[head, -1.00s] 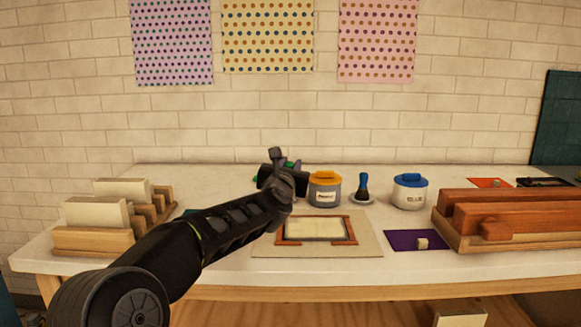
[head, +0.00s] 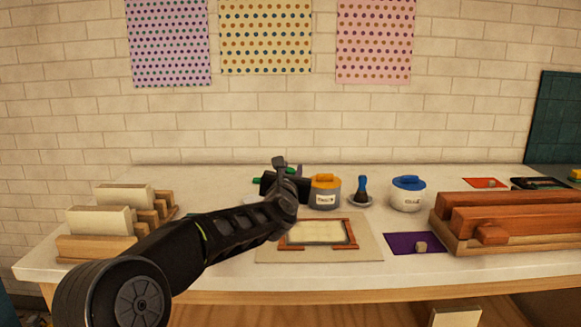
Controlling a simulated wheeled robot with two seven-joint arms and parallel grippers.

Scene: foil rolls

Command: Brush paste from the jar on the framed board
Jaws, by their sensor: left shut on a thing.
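The framed board (head: 320,232) lies flat at the middle of the table, a pale panel with a reddish-brown frame on a beige sheet (head: 270,250). A grey jar with an orange lid (head: 324,192) stands behind it. A white jar with a blue lid (head: 407,194) stands further right. A blue-handled brush (head: 361,189) stands upright on a small saucer (head: 350,201) between the jars. My left gripper (head: 281,182) is left of the orange-lidded jar, above the board's back left corner. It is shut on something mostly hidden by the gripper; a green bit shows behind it. My right gripper is out of view.
Wooden racks with cream blocks (head: 100,221) stand at the left. A wooden tray of reddish-brown bars (head: 510,222) fills the right. A purple sheet with a small block (head: 400,243) lies right of the board. The front table strip is clear.

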